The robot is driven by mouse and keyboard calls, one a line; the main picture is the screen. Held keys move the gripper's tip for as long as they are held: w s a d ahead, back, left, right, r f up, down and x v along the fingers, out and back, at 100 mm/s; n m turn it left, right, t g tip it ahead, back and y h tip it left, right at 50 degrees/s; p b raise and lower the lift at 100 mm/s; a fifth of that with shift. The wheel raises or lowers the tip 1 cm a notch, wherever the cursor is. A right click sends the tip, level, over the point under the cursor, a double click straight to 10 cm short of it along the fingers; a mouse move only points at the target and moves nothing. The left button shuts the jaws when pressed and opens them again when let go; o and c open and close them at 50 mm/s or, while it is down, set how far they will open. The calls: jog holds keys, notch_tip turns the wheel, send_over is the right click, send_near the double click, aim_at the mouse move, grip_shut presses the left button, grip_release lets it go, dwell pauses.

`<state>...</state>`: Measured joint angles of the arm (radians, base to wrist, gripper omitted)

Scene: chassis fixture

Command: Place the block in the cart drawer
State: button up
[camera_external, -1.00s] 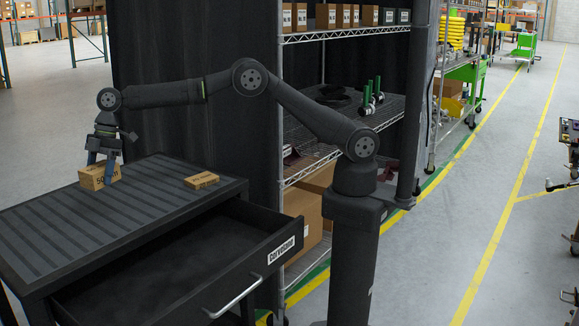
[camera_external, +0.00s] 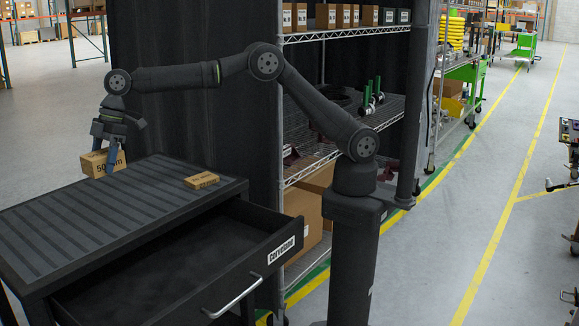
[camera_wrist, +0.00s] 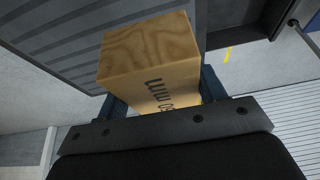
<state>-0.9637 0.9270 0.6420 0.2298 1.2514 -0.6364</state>
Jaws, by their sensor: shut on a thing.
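The block (camera_wrist: 150,55) fills the middle of the wrist view between the two fingers of my gripper (camera_wrist: 163,98). The fingers are shut on its sides. The cart drawer (camera_external: 265,258), with a white label and a metal handle (camera_external: 236,298), is pulled open at the front of the cart. The visible part of its inside is empty.
A smaller, flatter wooden block (camera_external: 201,180) lies on the cart top's right part. A wire shelf unit (camera_external: 340,35) with boxes stands behind the cart, beside my arm's column. Open floor (camera_external: 490,220) lies to the right.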

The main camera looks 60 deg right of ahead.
jog(key=s+a+m, duration=0.2)
jog(key=s, duration=0.9)
jog(key=m+t, duration=0.2)
send_over(163, 301)
jog(key=d, duration=0.1)
jog(key=shift+m, duration=0.3)
jog(key=f, duration=2.9)
jog(key=shift+s+d+f, duration=0.15)
jog(key=shift+d+f, duration=0.05)
jog(key=shift+f, duration=0.05)
jog(key=shift+f, duration=0.15)
jog(key=o, duration=1.1)
jog(key=v, duration=1.2)
jog(key=shift+a, duration=0.1)
